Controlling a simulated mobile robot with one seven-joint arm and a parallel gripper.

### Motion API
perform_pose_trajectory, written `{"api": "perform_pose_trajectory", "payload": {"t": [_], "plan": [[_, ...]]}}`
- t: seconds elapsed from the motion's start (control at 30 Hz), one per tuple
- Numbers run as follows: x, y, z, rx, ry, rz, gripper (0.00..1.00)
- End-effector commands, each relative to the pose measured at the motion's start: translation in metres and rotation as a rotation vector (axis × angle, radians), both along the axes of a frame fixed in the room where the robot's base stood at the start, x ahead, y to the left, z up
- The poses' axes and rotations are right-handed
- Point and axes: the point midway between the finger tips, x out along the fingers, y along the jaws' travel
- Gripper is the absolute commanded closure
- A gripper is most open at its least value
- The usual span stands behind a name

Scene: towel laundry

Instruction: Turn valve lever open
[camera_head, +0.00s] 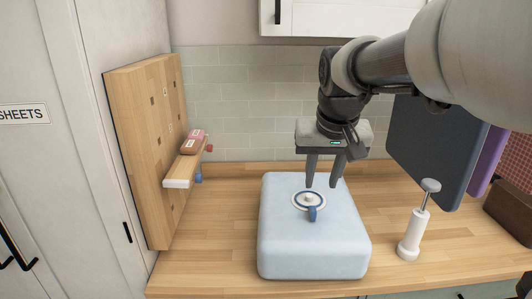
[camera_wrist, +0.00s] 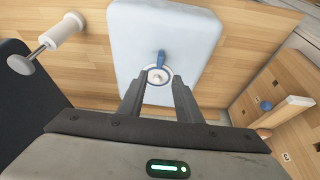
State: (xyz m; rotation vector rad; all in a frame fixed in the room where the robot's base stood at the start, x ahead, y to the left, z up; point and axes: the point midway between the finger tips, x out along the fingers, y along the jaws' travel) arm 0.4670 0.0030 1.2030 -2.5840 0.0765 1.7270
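The valve (camera_head: 309,200) is a round white and blue disc on top of a pale blue, pillow-like block (camera_head: 300,251). Its blue lever (camera_head: 312,214) points toward the front of the block. In the wrist view the lever (camera_wrist: 161,57) points away from my gripper, and the disc's ring (camera_wrist: 158,75) lies just beyond the fingertips. My gripper (camera_head: 321,187) points down above the block's rear part, close behind the valve. Its two fingers are apart with nothing between them, as the wrist view (camera_wrist: 159,77) also shows. I cannot tell how high the fingertips are above the block.
A white hand pump (camera_head: 411,236) stands right of the block. A wooden peg board (camera_head: 149,150) with a small shelf (camera_head: 184,170) stands at the left. Dark and purple panels (camera_head: 434,149) stand at the right. The wooden counter (camera_head: 215,235) is clear left of the block.

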Motion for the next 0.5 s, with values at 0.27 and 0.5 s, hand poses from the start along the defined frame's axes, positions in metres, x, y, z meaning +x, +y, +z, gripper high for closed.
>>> {"api": "perform_pose_trajectory", "payload": {"t": [0.27, 0.5], "plan": [[0.023, -0.001, -0.061, 0.000, 0.005, 0.000, 0.69], [0.039, -0.002, -0.098, 0.000, 0.003, 0.000, 0.69]]}}
